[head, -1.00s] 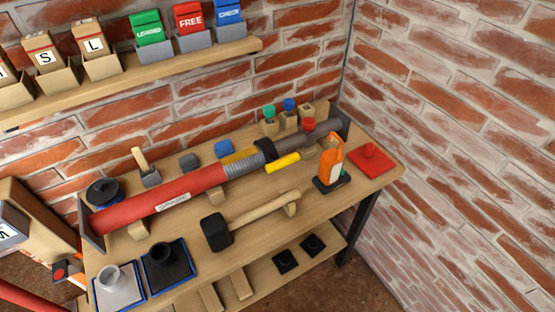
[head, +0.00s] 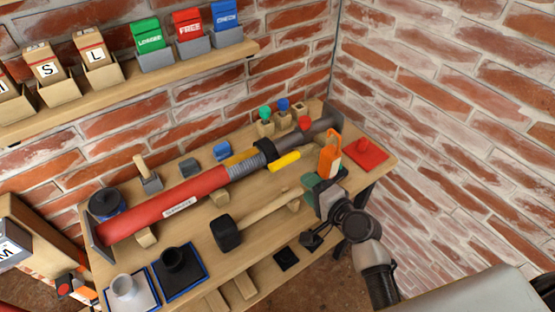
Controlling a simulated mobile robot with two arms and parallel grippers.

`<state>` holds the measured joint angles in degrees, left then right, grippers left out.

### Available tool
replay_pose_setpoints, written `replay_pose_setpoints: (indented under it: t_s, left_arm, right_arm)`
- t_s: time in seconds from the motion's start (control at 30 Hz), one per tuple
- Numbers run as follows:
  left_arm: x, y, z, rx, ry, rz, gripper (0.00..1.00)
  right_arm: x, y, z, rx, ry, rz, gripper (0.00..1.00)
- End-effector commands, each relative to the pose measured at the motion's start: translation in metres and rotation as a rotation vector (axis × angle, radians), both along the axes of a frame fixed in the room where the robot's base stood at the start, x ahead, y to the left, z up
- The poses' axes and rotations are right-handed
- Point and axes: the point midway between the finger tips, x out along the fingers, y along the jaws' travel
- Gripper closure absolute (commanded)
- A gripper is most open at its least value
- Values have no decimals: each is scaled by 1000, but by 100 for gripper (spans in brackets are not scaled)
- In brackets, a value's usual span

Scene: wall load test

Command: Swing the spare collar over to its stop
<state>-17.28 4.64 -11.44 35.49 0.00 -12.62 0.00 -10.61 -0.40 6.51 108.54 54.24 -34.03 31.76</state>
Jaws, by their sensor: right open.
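A long tool with a red barrel (head: 165,204) and a grey rear section lies across the bench on wooden rests. A black collar (head: 266,149) sits around it just right of the ribbed grey part. A yellow handle (head: 285,161) sticks out from beside this collar toward the front right. I cannot tell for certain whether this is the spare collar. My right gripper (head: 322,186) is open, low over the bench's right front edge, right of the yellow handle and apart from it. It partly hides the base of an orange-handled item (head: 329,153). My left gripper is not in view.
A black-headed mallet (head: 227,232) lies in front of the tool. Small knobs in green (head: 265,113), blue and red stand behind. Two cups on blue-edged pads (head: 148,290) are front left. A brick wall closes the back.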

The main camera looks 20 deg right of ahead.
Motion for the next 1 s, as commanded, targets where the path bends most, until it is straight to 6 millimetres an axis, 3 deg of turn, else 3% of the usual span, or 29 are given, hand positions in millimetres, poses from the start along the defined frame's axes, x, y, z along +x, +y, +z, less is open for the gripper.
replay_pose_setpoints:
  t_s: [0.03,0.17,0.7,1.0]
  left_arm:
    - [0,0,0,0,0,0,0]
    - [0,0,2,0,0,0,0]
    - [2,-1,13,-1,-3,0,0]
    - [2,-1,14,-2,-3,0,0]
  right_arm:
    - [4,-3,10,43,-21,-18,46]
    - [11,-4,18,87,-36,-33,46]
    - [92,26,4,83,-36,-31,46]
    - [107,32,0,81,-34,-30,46]
